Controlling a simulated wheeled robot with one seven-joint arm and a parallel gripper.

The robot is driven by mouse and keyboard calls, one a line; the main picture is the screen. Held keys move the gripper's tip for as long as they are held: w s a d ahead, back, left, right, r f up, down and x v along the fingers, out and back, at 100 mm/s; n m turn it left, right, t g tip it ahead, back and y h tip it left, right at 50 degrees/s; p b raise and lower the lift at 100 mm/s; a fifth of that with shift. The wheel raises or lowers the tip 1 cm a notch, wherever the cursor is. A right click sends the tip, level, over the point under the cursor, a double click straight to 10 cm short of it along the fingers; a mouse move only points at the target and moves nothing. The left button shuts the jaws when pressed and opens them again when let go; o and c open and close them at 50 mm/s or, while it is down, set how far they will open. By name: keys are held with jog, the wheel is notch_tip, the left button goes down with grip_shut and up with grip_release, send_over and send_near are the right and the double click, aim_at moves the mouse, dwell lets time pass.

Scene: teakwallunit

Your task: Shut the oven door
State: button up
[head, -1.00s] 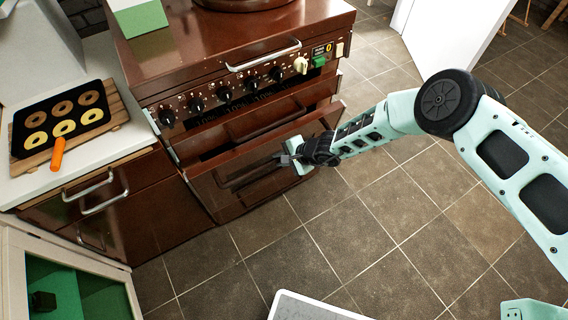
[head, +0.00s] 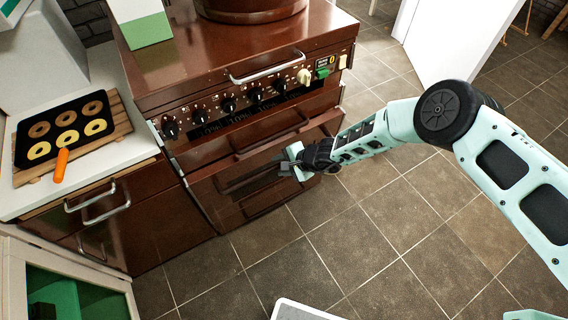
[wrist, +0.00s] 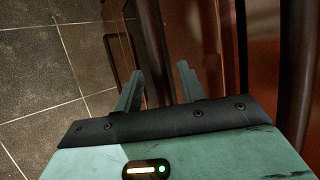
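The brown oven door (head: 250,198), with a dark window, is at the lower front of the brown range. It stands close to the oven front and looks nearly upright; I cannot tell whether a narrow gap is left at its top. My gripper (head: 284,166) is at the door's outer face, toward its right side. In the wrist view my gripper (wrist: 160,85) has its two fingers apart with nothing held between them. The brown door front (wrist: 160,40) fills the view just beyond the fingertips; contact is hard to tell.
The range (head: 240,75) has a row of knobs and a metal bar handle above. A counter (head: 130,155) with a doughnut tray (head: 65,130) on a wooden board is at left. Tiled floor (head: 390,230) is free in front. A white panel (head: 450,40) stands at the back right.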

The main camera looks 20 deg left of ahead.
jog(key=p+v, duration=0.2)
jog(key=v, duration=1.5)
jog(key=shift+r+p, duration=0.25)
jog(key=shift+p, duration=0.05)
jog(key=shift+d+f, duration=0.1)
jog(key=shift+c, duration=0.3)
